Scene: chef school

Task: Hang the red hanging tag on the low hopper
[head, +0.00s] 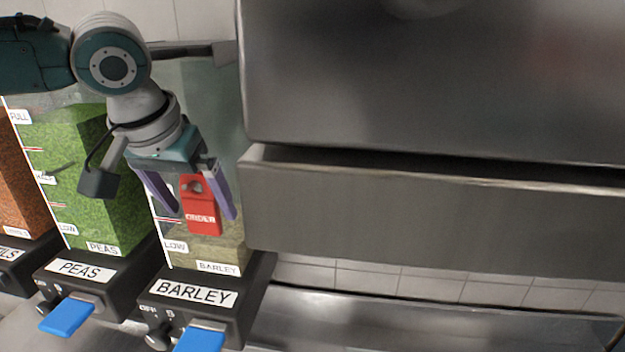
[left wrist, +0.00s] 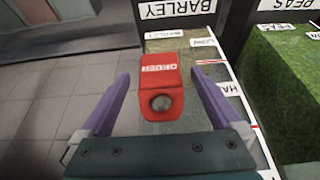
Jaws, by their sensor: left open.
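The red hanging tag (head: 202,216), marked ORDER with a hole near its top, is at the front of the barley hopper (head: 225,150). The barley level in that hopper stands near its LOW mark. My left gripper (head: 204,214) is open, with its purple fingers on either side of the tag. In the left wrist view, the tag (left wrist: 160,88) sits between the spread fingers (left wrist: 160,74) with a gap on each side. Whether the tag touches the hopper, and what bears it, I cannot tell. My right gripper is not in view.
The peas hopper (head: 75,160), fuller with green peas, stands to the left. Blue levers (head: 68,316) stick out below the hoppers. A large steel hood or cabinet (head: 430,210) fills the right side close to the barley hopper. A steel surface (head: 420,318) lies below it.

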